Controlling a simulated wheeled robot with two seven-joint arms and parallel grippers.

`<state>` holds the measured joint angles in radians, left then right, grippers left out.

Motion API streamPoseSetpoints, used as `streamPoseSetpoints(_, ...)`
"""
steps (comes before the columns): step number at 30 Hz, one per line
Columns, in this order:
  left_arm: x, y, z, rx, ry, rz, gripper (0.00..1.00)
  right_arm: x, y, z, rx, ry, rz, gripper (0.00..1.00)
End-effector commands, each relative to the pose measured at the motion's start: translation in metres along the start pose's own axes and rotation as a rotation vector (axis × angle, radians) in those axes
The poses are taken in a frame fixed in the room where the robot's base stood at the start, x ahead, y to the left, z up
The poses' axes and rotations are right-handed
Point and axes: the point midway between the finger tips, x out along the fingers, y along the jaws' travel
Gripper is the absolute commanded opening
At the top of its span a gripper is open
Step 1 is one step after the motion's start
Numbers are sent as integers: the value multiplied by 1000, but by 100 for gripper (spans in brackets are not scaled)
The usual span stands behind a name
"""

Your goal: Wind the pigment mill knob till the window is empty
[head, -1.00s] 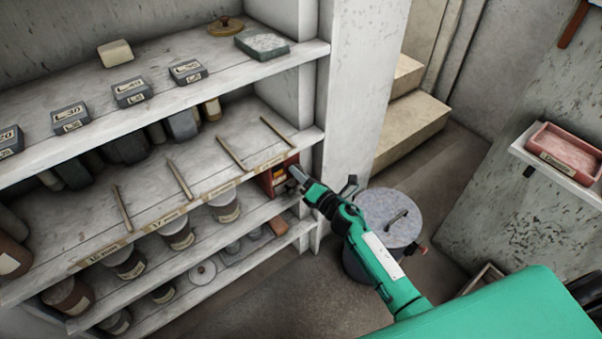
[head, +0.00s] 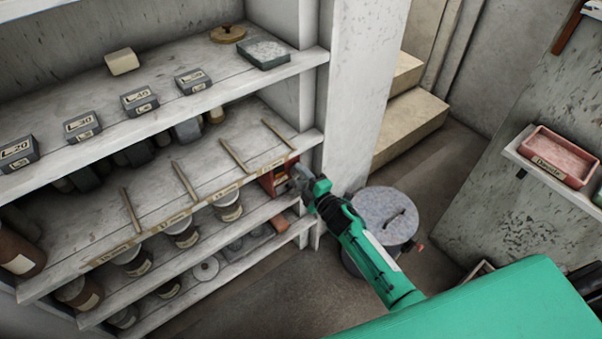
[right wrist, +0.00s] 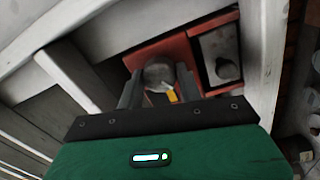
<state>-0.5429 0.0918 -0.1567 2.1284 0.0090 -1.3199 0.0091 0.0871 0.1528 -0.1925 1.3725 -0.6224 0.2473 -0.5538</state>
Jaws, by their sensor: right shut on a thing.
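The pigment mill is a small red box (head: 267,183) at the right end of a middle shelf in the head view. It also shows as a red frame in the right wrist view (right wrist: 137,63). Its round grey knob (right wrist: 158,74) sits between the two fingers of my right gripper (head: 296,178), which is shut on it. A small yellow patch (right wrist: 171,95) shows just below the knob; I cannot tell if it is the window or a mark. My gripper hides much of the mill front in the head view. My left gripper is not in view.
A white post (head: 358,90) stands right of the mill. A lidded grey bin (head: 384,210) stands on the floor beside my right forearm. Several labelled jars line the shelf below. A grey panel with a dark round part (right wrist: 222,62) sits beside the knob.

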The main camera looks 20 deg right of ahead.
Motion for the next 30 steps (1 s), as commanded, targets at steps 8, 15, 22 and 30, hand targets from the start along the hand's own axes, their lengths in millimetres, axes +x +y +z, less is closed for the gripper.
streamPoseSetpoints(8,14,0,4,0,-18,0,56,0,0,0,141,-7,-3,13)
streamPoseSetpoints(15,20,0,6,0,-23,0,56,0,-1,0,193,-8,-3,13)
streamPoseSetpoints(22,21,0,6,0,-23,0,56,0,-1,0,201,-8,-3,13)
streamPoseSetpoints(30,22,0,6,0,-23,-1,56,0,-1,0,200,-8,-3,48)
